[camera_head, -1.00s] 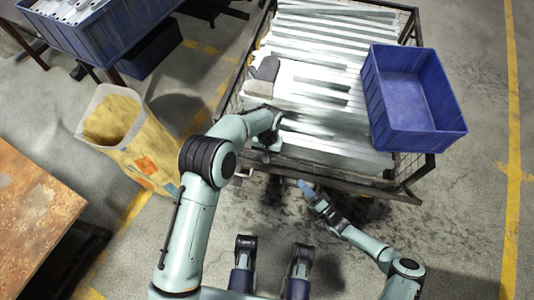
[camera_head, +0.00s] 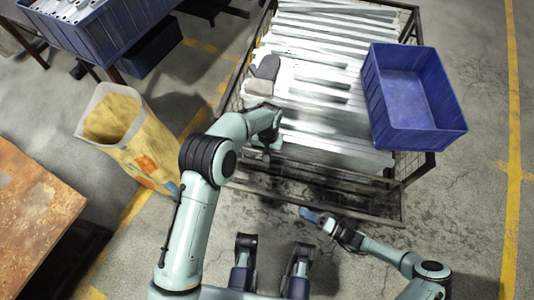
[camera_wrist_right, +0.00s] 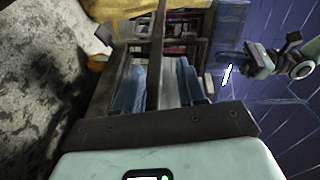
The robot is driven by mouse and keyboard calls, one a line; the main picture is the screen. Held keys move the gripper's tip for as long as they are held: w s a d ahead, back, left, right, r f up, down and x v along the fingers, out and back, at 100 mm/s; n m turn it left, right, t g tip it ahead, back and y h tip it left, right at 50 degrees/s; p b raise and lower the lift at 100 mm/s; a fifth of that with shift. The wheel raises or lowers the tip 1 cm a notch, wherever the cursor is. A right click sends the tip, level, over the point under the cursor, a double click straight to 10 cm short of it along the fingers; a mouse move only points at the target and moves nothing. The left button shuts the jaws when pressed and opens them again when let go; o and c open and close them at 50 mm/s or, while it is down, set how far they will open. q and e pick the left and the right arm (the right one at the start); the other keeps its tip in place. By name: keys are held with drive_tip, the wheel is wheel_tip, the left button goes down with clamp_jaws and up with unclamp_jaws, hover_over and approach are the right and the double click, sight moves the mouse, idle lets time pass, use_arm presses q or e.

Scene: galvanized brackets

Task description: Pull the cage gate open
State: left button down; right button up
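The cage gate (camera_head: 375,217) is the dark metal frame on the near side of the cage. It is tilted outward from the cage, its free rail low and toward me. My right gripper (camera_head: 309,214) is at the middle of this rail. In the right wrist view, the blue fingers of my right gripper (camera_wrist_right: 160,88) stand on both sides of a thin dark bar (camera_wrist_right: 158,40), which runs between them. My left gripper (camera_head: 266,150) is at the cage's near left edge; its fingers are mostly hidden by the arm.
The wire cage (camera_head: 411,168) holds long galvanized brackets (camera_head: 320,60), a grey glove (camera_head: 264,75) and a blue bin (camera_head: 412,100). A yellow sack (camera_head: 150,150) and a rusty table (camera_head: 35,215) stand left. The floor at right is clear.

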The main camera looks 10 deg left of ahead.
drive_tip(key=s+d+f+m+g+h, duration=0.1)
drive_tip(key=s+d+f+g+h, duration=0.3)
drive_tip(key=s+d+g+h, duration=0.45)
use_arm(q)
wheel_tip(320, 180, up, 13)
drive_tip(key=w+p, duration=0.2)
drive_tip(key=shift+r, duration=0.2)
use_arm(e)
drive_tip(key=s+a+r+t+h, duration=0.3)
drive_tip(key=s+a+r+h, duration=0.1)
drive_tip(key=r, duration=0.5)
drive_tip(key=shift+s+a+m, duration=0.3)
drive_tip(key=shift+s+a, duration=0.05)
drive_tip(key=shift+s, duration=0.45)
use_arm(q)
drive_tip(key=shift+f, duration=0.1)
use_arm(e)
drive_tip(key=shift+r, duration=0.1)
